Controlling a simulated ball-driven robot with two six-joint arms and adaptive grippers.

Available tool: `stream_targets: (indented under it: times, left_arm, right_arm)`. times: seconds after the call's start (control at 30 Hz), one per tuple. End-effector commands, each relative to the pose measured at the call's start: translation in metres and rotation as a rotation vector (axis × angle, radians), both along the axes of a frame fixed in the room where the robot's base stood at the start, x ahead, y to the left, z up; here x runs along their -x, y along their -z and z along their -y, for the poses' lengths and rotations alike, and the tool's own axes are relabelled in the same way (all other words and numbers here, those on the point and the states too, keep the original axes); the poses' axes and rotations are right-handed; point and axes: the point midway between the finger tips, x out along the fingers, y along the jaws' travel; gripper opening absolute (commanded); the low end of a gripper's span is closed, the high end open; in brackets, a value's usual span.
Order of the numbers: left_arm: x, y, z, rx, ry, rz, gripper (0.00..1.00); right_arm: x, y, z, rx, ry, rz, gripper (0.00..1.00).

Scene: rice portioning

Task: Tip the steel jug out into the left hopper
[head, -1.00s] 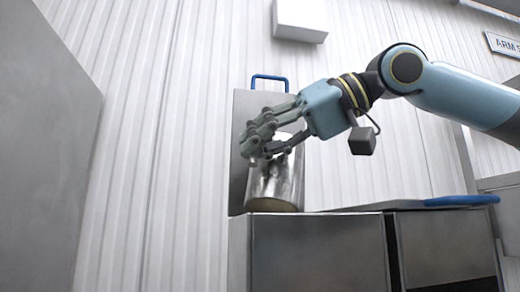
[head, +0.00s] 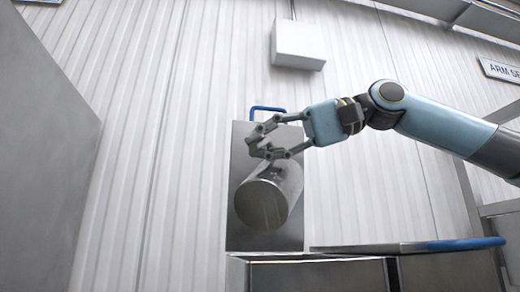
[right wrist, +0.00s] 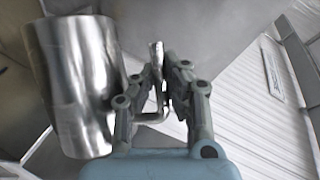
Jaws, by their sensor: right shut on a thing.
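The steel jug (head: 290,190) is a shiny cylinder held in the air and strongly tilted, with one round end facing the head camera. In the right wrist view the jug (right wrist: 75,85) is left of the fingers, and its handle (right wrist: 156,95) runs between them. My right gripper (head: 264,142) is shut on the handle; it also shows in the right wrist view (right wrist: 163,78). The left hopper (head: 310,276) is a steel box below the jug, its lid (head: 240,160) standing upright behind the jug. The hopper's opening and the jug's contents are hidden. My left gripper is out of view.
To the right, another steel hopper (head: 448,272) has a lid with a blue handle (head: 468,243) lying flat. A white box (head: 298,44) is on the corrugated wall (head: 150,130). A large grey panel (head: 45,150) fills the left side.

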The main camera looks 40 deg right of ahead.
Motion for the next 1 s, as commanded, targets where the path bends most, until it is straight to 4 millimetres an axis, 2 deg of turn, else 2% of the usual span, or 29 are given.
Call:
stream_targets:
  times: [0.5,1.0]
  left_arm:
    - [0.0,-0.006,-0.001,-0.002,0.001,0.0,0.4]
    - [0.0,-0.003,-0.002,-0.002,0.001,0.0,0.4]
  right_arm:
    - [-0.012,-0.031,0.023,-0.27,-0.001,-0.137,0.0]
    - [-0.026,-0.049,0.049,-0.505,0.0,-0.262,0.0]
